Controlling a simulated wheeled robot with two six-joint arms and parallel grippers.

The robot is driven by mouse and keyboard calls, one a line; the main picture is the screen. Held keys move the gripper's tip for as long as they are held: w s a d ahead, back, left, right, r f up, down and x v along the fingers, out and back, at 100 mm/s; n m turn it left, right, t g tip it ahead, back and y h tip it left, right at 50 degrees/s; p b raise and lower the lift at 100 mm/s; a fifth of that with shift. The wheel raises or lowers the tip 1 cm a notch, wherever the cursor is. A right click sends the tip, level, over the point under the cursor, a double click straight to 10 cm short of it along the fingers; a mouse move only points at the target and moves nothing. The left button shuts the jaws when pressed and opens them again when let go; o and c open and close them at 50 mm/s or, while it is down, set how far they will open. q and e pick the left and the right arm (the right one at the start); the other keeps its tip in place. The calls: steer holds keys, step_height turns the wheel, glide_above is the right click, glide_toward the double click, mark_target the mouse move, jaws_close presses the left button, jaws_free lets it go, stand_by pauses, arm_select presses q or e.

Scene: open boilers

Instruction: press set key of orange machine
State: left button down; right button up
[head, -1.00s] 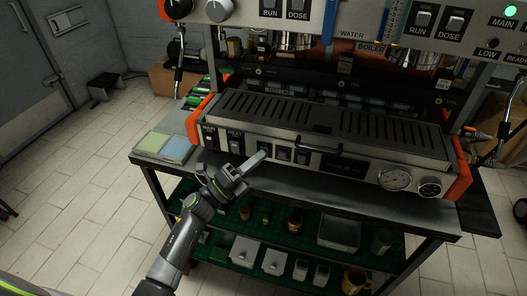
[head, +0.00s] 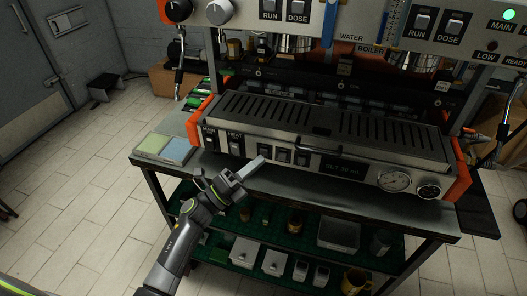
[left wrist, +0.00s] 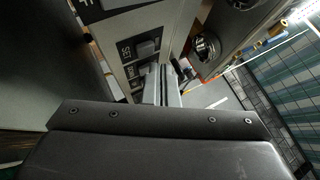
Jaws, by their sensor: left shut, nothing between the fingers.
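The orange-ended steel machine (head: 330,130) sits on a dark table. My right gripper is not in view.
A green and blue pad tray (head: 165,147) lies left of the machine. A lower shelf (head: 290,240) holds tins and cups. Larger machinery stands behind.

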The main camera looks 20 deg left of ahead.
arm_select(q)
steer(key=shift+s, duration=0.1)
steer(key=s+p, duration=0.1)
steer(key=s, duration=0.3)
steer(key=shift+s+a, duration=0.1)
steer(key=shift+s, duration=0.3)
stand_by(0.7)
